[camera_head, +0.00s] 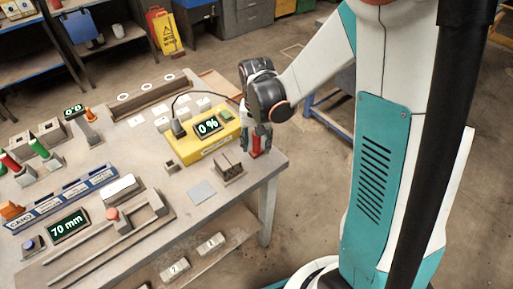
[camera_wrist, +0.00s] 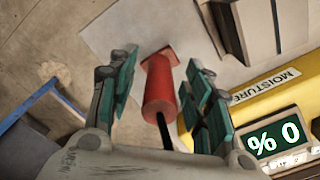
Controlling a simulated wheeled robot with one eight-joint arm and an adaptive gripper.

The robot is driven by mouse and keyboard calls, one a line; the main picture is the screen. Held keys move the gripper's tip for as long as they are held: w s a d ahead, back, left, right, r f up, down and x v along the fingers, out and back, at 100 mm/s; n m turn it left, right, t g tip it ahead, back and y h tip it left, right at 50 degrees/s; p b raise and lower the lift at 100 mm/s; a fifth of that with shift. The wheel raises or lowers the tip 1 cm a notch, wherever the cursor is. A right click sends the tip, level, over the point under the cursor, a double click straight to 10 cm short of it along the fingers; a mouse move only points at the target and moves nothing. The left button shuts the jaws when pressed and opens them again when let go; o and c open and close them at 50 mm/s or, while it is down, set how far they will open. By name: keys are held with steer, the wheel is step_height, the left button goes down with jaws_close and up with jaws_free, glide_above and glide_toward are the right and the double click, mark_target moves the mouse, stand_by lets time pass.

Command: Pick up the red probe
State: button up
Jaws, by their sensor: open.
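The red probe (camera_head: 256,146) is at the right end of the workbench, between the fingers of my gripper (camera_head: 258,138). In the wrist view the red probe (camera_wrist: 160,88) has a flared red end and a black cable at its other end. It lies between the two teal fingers of my gripper (camera_wrist: 160,68), with visible gaps on both sides. The fingers are open. The head view partly hides the probe behind the gripper.
A yellow moisture meter (camera_head: 213,150) reading 0 % stands left of my gripper; it also shows in the wrist view (camera_wrist: 262,101). A brown hollow block (camera_head: 229,169) sits close by, in front. A flat grey plate (camera_head: 202,191) lies near the bench's front edge.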

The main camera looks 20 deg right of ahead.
steer(key=shift+f, duration=0.1)
jaws_close()
stand_by(0.3)
step_height(320, 180, up, 20)
steer(key=p, duration=0.6)
steer(key=shift+p, duration=0.4)
